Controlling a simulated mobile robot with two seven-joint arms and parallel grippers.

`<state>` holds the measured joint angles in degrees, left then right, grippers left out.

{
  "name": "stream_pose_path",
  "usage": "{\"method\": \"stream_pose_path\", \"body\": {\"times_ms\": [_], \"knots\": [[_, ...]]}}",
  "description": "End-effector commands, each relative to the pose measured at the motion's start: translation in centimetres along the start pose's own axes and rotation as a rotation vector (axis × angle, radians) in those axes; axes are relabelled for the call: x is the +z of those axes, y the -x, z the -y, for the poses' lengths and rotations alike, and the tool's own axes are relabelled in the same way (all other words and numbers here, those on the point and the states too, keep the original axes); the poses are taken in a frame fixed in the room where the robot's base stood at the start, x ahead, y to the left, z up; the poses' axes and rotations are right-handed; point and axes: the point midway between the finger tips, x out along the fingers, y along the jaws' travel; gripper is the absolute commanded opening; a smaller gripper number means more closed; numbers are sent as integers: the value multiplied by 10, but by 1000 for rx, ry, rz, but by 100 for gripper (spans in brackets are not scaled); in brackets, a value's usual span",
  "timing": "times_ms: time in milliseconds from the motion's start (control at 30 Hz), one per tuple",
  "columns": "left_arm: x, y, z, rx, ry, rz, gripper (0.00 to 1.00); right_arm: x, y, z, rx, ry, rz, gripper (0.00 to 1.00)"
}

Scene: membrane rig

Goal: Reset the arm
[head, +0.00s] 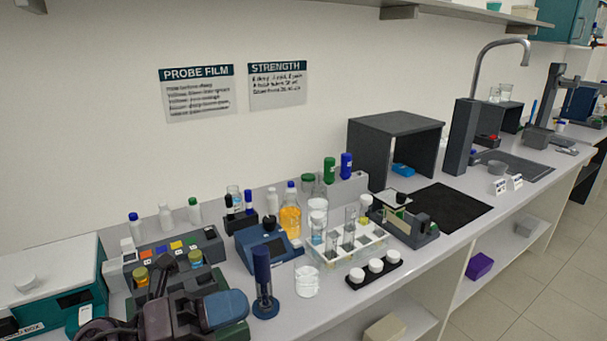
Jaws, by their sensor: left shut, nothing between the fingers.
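My left gripper (160,270) is at the lower left of the head view, low over the bench, with its dark fingers pointing away toward the grey block with coloured squares (172,249). Its fingers are together with nothing seen between them. Parts of my left arm hide the bench edge below it. Small vials with yellow-brown (141,276) and green (195,257) caps stand close on either side of the fingers; I cannot tell whether they touch. My right gripper is not in view.
A teal box with a pale lid (45,270) stands left. A dark blue upright tool (262,275), a beaker (307,281), a tube rack (350,254) and a row of white-capped jars (375,271) crowd the right.

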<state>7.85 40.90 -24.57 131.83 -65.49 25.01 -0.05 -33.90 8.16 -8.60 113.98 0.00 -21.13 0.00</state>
Motion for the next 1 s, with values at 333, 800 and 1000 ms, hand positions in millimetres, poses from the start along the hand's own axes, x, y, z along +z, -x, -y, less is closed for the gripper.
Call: {"method": "stream_pose_path", "body": {"times_ms": [333,800,1000], "knots": [[60,60,-14,-116,471,735,0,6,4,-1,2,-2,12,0],[7,202,-112,64,1182,1648,0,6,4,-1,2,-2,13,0],[-61,242,-138,233,1469,1930,0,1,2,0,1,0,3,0]]}}
